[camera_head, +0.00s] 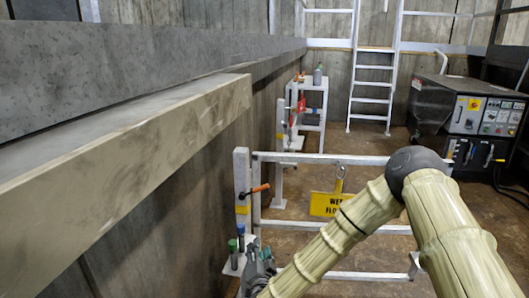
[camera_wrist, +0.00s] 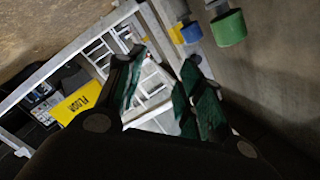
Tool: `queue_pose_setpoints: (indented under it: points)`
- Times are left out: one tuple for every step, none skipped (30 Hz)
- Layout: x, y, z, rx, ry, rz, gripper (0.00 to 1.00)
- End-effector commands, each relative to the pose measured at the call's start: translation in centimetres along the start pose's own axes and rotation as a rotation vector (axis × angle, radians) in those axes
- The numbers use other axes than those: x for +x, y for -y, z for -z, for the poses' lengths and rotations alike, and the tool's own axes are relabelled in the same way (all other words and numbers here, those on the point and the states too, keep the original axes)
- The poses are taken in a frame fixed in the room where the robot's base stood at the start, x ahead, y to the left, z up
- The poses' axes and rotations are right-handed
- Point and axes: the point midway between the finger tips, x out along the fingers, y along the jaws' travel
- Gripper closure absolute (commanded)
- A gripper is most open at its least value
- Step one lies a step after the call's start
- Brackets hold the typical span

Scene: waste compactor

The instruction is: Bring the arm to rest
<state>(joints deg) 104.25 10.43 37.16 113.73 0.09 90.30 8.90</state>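My arm is bent, with its pale ribbed links in the lower right of the head view and the forearm reaching down to the left. My gripper (camera_head: 262,262) is at the bottom middle of the head view, partly cut off by the frame edge. The wrist view shows its two green-padded fingers (camera_wrist: 163,62) apart, with nothing between them. White rails show through the gap. In the head view the gripper is close to the post with a green cylinder (camera_head: 233,246) and a blue-topped cylinder (camera_head: 241,231). I cannot tell whether it touches the post's shelf.
A white railing (camera_head: 325,159) with a yellow sign (camera_head: 326,204) stands behind my forearm. An orange-handled lever (camera_head: 260,188) sits on its left post. A concrete ledge (camera_head: 120,160) fills the left. A ladder (camera_head: 373,85) and a control machine (camera_head: 465,113) stand farther back.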

Motion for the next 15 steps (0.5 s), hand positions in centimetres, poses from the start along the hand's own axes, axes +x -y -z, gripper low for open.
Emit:
queue_pose_setpoints:
  points:
    - [-1.6,-2.1,-1.8,-0.04,0.072,-0.021,0.63]
    - [-2.4,-3.3,-2.8,-0.063,0.113,-0.035,0.63]
    - [-3.6,-4.9,-3.9,-0.091,0.167,-0.053,0.63]
    - [-4.5,-6.1,-4.7,-0.112,0.207,-0.067,0.63]
    - [-5.5,-7.3,-5.5,-0.133,0.247,-0.081,0.63]
    - [-6.9,-8.9,-6.4,-0.161,0.299,-0.1,0.63]
    - [-8.0,-10.1,-7.1,-0.182,0.338,-0.115,0.63]
    - [-9.1,-11.3,-7.7,-0.202,0.377,-0.13,0.63]
    - [-10.6,-12.9,-8.4,-0.227,0.428,-0.151,0.63]
    - [-11.8,-14.1,-8.8,-0.246,0.467,-0.167,0.63]
    - [-13.0,-15.3,-9.3,-0.264,0.505,-0.184,0.63]
    - [-14.6,-16.8,-9.8,-0.288,0.556,-0.207,0.63]
    - [-15.9,-18.0,-10.0,-0.306,0.593,-0.224,0.63]
    - [-17.2,-19.1,-10.3,-0.324,0.63,-0.241,0.63]
    - [-18.9,-20.6,-10.5,-0.346,0.68,-0.265,0.63]
